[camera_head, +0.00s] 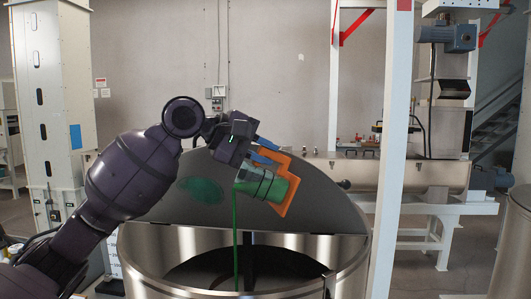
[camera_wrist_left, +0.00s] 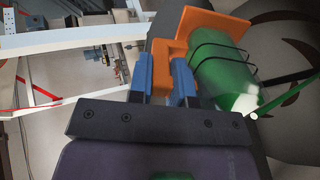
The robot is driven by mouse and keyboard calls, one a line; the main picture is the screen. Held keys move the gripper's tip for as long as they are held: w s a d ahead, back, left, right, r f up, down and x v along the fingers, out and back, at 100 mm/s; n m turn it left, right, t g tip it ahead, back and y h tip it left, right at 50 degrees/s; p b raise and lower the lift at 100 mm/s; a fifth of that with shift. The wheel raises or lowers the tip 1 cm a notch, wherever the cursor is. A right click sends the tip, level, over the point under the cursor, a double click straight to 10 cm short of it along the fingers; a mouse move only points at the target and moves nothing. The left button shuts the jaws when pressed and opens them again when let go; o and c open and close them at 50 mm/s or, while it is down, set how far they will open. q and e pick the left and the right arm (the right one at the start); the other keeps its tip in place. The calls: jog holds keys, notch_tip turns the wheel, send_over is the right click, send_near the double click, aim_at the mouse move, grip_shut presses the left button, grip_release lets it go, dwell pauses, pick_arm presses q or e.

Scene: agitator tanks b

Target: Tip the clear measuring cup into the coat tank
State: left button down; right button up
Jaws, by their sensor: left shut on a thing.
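The clear measuring cup (camera_head: 262,186) is tilted well over above the open steel tank (camera_head: 148,252). It holds green liquid and has dark bands around it. A thin green stream (camera_head: 236,235) falls from its mouth into the tank's opening. An orange handle piece (camera_head: 288,205) is attached to the cup. My left gripper (camera_head: 266,153) is shut on this orange piece. In the left wrist view, the blue fingers (camera_wrist_left: 166,80) grip the orange piece (camera_wrist_left: 210,24), with the green-filled cup (camera_wrist_left: 222,72) beside them. The tank's label is not legible. My right gripper is out of view.
The tank's raised grey half-lid (camera_head: 320,205) stands behind the cup, with a green patch on it. A white post (camera_head: 392,150) rises close to the tank's right. A steel trough machine (camera_head: 420,175) stands behind. Another steel vessel (camera_head: 515,240) is at the right edge.

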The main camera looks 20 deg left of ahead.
pick_arm(q)
jog(key=shift+s+a+f+h, duration=0.15)
jog(key=shift+a+h, duration=0.05)
jog(key=shift+h, duration=0.1)
jog(key=shift+a+f+t+b, duration=0.1)
jog(key=shift+t+b, duration=0.2)
jog(key=shift+b, duration=0.05)
jog(key=shift+s+a+f+h, duration=0.1)
jog(key=shift+s+h, duration=0.05)
jog(key=shift+h, duration=0.25)
jog(key=shift+a+t, duration=0.1)
jog(key=shift+t, duration=0.2)
jog(key=shift+s+b, duration=0.1)
jog(key=shift+b, duration=0.25)
jog(key=shift+s+a+f+t+h+b, duration=0.25)
jog(key=shift+a+t+h+b, duration=0.1)
jog(key=shift+h, duration=0.15)
jog(key=shift+f, duration=0.15)
